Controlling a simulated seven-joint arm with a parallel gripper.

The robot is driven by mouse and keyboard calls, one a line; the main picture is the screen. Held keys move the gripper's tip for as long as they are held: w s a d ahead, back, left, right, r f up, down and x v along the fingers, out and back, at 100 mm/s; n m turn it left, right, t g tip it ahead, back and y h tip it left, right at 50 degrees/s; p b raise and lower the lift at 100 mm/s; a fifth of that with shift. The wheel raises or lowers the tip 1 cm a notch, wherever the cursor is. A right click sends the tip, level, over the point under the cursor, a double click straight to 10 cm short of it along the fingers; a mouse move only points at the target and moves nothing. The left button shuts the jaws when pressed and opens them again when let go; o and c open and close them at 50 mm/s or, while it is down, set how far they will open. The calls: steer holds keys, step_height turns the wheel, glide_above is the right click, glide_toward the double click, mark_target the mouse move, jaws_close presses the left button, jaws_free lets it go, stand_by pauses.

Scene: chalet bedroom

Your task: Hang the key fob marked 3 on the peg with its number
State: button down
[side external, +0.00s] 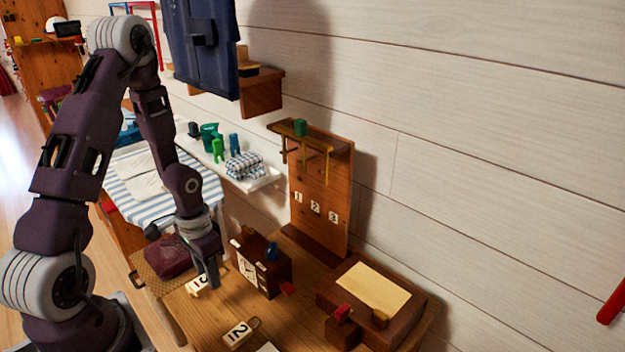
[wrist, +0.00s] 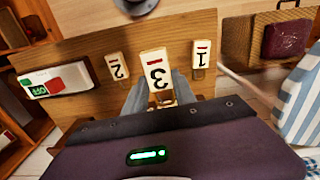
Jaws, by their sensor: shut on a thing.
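My gripper (wrist: 158,95) is shut on the fob marked 3 (wrist: 156,66), whose white face and red stripe show between the fingers in the wrist view. The fob marked 2 (wrist: 116,67) and the fob marked 1 (wrist: 202,56) lie on the table on either side. In the side view my gripper (side external: 212,282) is low over the table, and the held fob cannot be clearly made out. A pale fob (side external: 196,286) lies beside the fingers; the fob marked 2 (side external: 239,334) lies nearer the front. The upright wooden board (side external: 312,180) carries labels 1, 2 and 3 (side external: 334,217), with brass-coloured bars above.
A brown clock-like box (side external: 262,268) stands between my gripper and the board. A wooden box with a pale top (side external: 372,290) sits to the right. A green cup (side external: 300,127) stands on the board's shelf. A dark red pouch (side external: 168,257) lies behind left.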

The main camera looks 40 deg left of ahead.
stand_by(0.3)
steer(key=w+r+t, duration=0.1)
steer(key=w+r, duration=0.1)
steer(key=w, duration=0.4)
steer(key=w+d+r+m+t, duration=0.1)
steer(key=w+r+t, duration=0.1)
steer(key=w, duration=0.4)
steer(key=w+r+m+t, duration=0.1)
steer(key=w+r, duration=0.1)
steer(key=w, duration=0.4)
steer(key=shift+d+h, duration=0.15)
steer(key=shift+h, duration=0.15)
steer(key=w+d+r+m+t+h, duration=0.2)
steer(key=d+t+h, duration=0.25)
steer(key=t, duration=0.45)
step_height(320, 180, up, 6)
steer(key=s+t, duration=0.2)
steer(key=t, duration=0.2)
steer(key=w+f, duration=0.1)
steer(key=w, duration=0.8)
steer(key=shift+w+d+f, duration=0.2)
steer(key=shift+w+d, duration=0.05)
steer(key=shift+w, duration=0.05)
steer(key=shift+y, duration=0.25)
